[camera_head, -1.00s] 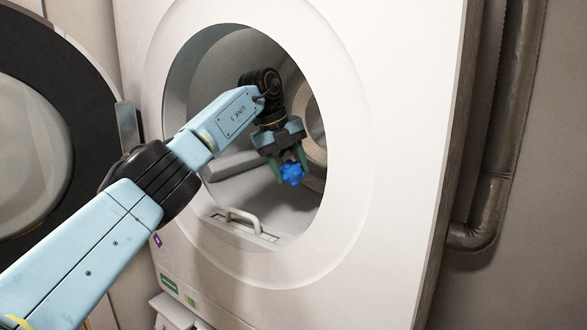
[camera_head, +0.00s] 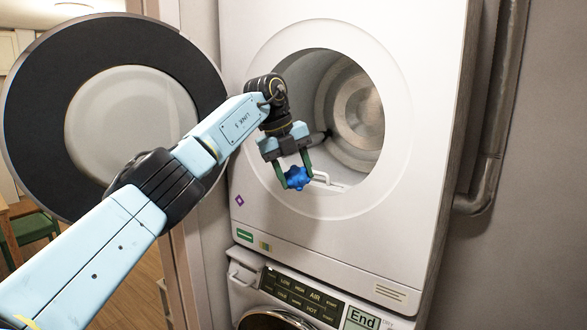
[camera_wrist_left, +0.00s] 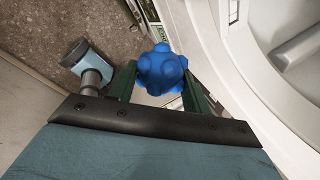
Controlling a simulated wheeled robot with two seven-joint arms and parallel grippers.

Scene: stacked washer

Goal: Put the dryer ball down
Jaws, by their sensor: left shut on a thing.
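The dryer ball (camera_head: 297,178) is blue and knobbly. My left gripper (camera_head: 294,177) is shut on it and holds it in front of the lower rim of the upper machine's round opening. In the left wrist view the ball (camera_wrist_left: 160,70) sits between the green fingers of the gripper (camera_wrist_left: 160,82). The stacked upper machine (camera_head: 400,215) is white, with its drum (camera_head: 355,110) visible through the opening. My right gripper is not in view.
The round door (camera_head: 50,130) stands open at the left. Below is a lower machine with a control panel (camera_head: 300,297). A pipe (camera_head: 490,150) runs down the wall at the right. A green chair (camera_head: 35,228) stands at the far left.

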